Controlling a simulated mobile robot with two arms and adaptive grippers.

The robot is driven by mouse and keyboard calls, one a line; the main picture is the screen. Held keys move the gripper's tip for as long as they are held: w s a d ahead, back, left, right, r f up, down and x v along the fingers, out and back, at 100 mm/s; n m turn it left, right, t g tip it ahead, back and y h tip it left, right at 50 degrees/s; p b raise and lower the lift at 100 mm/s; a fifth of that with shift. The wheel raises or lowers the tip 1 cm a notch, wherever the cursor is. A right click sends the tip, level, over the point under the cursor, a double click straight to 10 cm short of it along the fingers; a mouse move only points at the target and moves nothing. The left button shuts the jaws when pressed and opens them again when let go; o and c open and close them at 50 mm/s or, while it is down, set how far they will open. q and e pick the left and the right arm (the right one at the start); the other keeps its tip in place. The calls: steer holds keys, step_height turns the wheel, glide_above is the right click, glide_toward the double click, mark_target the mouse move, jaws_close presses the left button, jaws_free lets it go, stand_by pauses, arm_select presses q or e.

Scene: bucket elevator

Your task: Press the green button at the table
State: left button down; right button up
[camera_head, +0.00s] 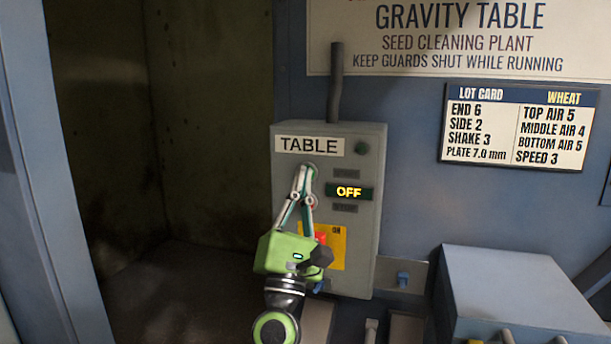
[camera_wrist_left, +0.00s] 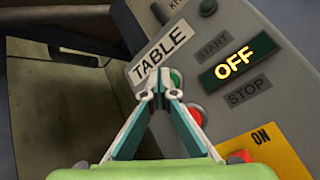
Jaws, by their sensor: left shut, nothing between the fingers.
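The grey control box (camera_head: 365,230) labelled TABLE is fixed to the blue machine wall, and its display (camera_head: 350,192) reads OFF. My left gripper (camera_head: 304,168) is shut and empty, with its fingertips in front of the upper button. The green button (camera_wrist_left: 176,77) shows beside the fingertips in the left wrist view, partly hidden by them. I cannot tell whether the tips touch it. A red button (camera_wrist_left: 195,115) sits below it, partly behind a finger. START and STOP labels stand to the right of the buttons. My right gripper is not in view.
A yellow plate (camera_head: 338,244) with a red switch (camera_head: 320,238) is lower on the box. A dark open recess (camera_head: 200,130) lies to the left. A grey-blue box (camera_head: 520,285) juts out at the lower right. A conduit (camera_head: 336,80) rises above the control box.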

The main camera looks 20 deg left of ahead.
arm_select(q)
steer(key=shift+w, duration=0.25)
steer(key=shift+s, duration=0.2)
stand_by(0.4)
steer(key=shift+s+p, duration=0.3)
steer(key=shift+s, duration=0.4)
steer(key=shift+s+a+p, duration=0.1)
steer(key=shift+s+p, duration=0.9)
steer(key=shift+s, duration=1.5)
steer(key=shift+f, duration=0.1)
